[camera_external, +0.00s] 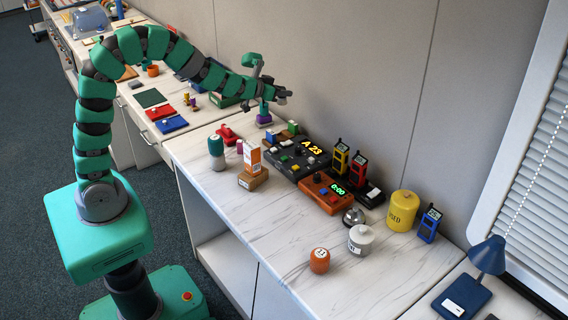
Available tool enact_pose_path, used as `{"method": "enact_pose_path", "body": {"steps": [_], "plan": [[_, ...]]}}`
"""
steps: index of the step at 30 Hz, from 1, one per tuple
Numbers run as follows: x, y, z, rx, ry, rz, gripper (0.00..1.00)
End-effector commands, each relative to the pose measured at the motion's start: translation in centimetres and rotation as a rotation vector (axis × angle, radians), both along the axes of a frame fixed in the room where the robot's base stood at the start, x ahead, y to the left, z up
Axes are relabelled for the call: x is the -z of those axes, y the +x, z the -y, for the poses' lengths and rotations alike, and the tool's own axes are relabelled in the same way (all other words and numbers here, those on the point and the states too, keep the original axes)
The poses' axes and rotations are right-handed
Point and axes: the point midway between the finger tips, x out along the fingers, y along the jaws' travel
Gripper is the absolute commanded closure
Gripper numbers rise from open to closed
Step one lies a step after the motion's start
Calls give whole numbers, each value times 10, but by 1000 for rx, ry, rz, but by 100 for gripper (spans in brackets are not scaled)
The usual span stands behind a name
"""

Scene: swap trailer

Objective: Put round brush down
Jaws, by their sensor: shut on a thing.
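My gripper (281,95) is at the end of the green arm, over the back of the marble-look counter near the wall. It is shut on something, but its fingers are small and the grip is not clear. A small upright piece with a teal upper part and a purple lower part, seemingly the round brush (264,119), shows directly below my gripper. Its top is hidden by the gripper. I cannot tell whether its bottom touches the counter (290,228).
A black device reading "A 23" (297,157), an orange timer (325,192) and a red clamp-like thing (227,134) stand nearby. A teal-topped bottle (216,152) and an orange-white box (252,158) stand in front. A yellow canister (402,211) is farther right.

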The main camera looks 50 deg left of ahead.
Motion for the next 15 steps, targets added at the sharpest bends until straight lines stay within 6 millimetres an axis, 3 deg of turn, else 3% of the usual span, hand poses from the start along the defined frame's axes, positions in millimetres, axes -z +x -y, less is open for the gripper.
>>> {"method": "enact_pose_path", "body": {"steps": [8, 15], "plan": [[8, -3, -36, 106, -2, -2, 95], [25, -18, -67, 209, -3, -3, 95]]}}
